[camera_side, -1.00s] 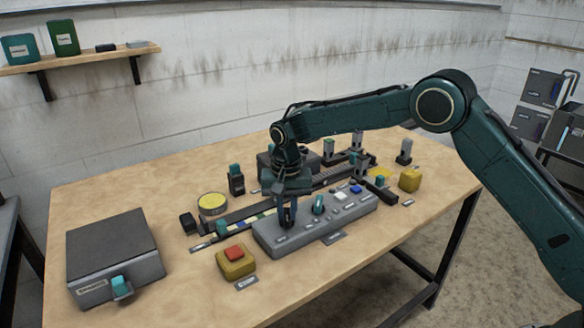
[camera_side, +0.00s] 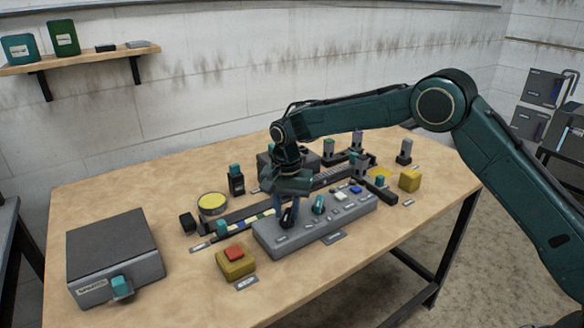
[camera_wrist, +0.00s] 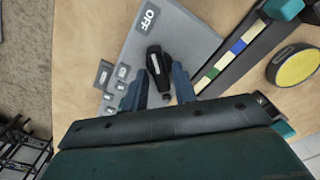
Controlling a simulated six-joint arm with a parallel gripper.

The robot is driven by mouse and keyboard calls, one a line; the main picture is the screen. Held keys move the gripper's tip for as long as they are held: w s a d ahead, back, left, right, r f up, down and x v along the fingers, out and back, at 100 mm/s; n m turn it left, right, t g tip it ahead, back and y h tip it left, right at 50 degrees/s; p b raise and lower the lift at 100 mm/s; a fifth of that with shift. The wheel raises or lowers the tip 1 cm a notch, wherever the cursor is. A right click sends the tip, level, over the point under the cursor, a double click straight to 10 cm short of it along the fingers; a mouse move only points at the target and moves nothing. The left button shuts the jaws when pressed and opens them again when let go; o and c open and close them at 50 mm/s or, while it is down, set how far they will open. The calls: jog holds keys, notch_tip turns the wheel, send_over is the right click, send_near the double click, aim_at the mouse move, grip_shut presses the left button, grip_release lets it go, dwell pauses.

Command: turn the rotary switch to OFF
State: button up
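The rotary switch is a dark knob with a pale mark (camera_wrist: 158,66) on the grey control panel (camera_wrist: 195,35). In the wrist view its long axis points roughly toward the white OFF label (camera_wrist: 147,20). My gripper (camera_wrist: 158,78) has its two blue fingers on either side of the knob, with what look like narrow gaps, so it appears open around it. In the side view my gripper (camera_side: 288,212) is low over the left part of the panel (camera_side: 330,228), and the knob shows dark between the fingers.
A teal knob (camera_side: 319,205) and several buttons stand close to the right on the same panel. A yellow box with a red button (camera_side: 235,254) is in front at left. Behind the panel run a coloured strip (camera_side: 258,215) and a yellow round dish (camera_side: 212,201).

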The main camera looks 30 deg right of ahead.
jog(key=shift+o, duration=0.7)
notch_tip(320, 180, up, 14)
dwell(0.4)
jog(key=shift+f, duration=0.1)
